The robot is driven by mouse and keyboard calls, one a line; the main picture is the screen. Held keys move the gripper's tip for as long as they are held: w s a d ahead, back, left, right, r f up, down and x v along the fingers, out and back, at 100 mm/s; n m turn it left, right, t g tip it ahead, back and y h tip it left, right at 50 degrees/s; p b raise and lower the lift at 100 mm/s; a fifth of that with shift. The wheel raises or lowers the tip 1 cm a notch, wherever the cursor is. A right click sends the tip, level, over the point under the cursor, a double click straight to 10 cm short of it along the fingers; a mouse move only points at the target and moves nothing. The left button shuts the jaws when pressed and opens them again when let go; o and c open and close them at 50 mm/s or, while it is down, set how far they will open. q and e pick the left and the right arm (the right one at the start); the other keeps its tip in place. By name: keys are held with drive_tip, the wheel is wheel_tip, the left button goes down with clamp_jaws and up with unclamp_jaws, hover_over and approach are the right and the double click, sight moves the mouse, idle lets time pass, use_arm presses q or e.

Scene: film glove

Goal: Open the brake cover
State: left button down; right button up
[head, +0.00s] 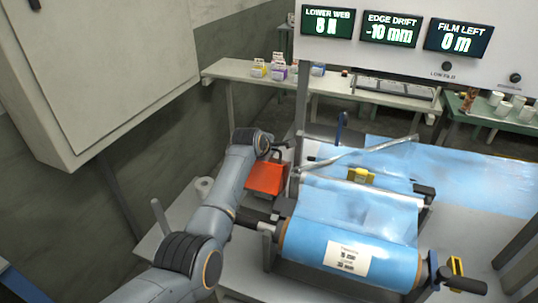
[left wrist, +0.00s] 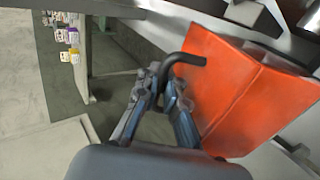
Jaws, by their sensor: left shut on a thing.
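The brake cover (head: 265,179) is an orange box-like cover beside the frame of the blue film roll, left of its upright post. It fills the right of the left wrist view (left wrist: 240,90). A dark bent handle (left wrist: 186,58) stands out from its near upper edge. My left gripper (left wrist: 165,80) is shut on this handle, with a finger on each side of it. In the head view my left gripper (head: 277,147) is at the cover's far upper edge, small and partly hidden by its own wrist. I cannot tell how far the cover is swung. My right gripper is in neither view.
The blue film roll (head: 350,252) with a white label lies right of the cover. A black and yellow handle (head: 458,277) sits at its right end. A grey cabinet (head: 90,70) hangs at upper left. A bench (head: 225,70) with small boxes stands behind.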

use_arm(q)
drive_tip(key=shift+w+d+r, duration=0.1)
drive_tip(key=shift+w+r, duration=0.05)
drive_tip(key=shift+w, duration=0.2)
drive_tip(key=c, duration=1.8)
unclamp_jaws()
drive_tip(key=shift+o, duration=0.2)
drive_tip(key=shift+s, duration=0.1)
drive_tip(key=shift+s, duration=0.1)
drive_tip(key=shift+v, duration=3.6)
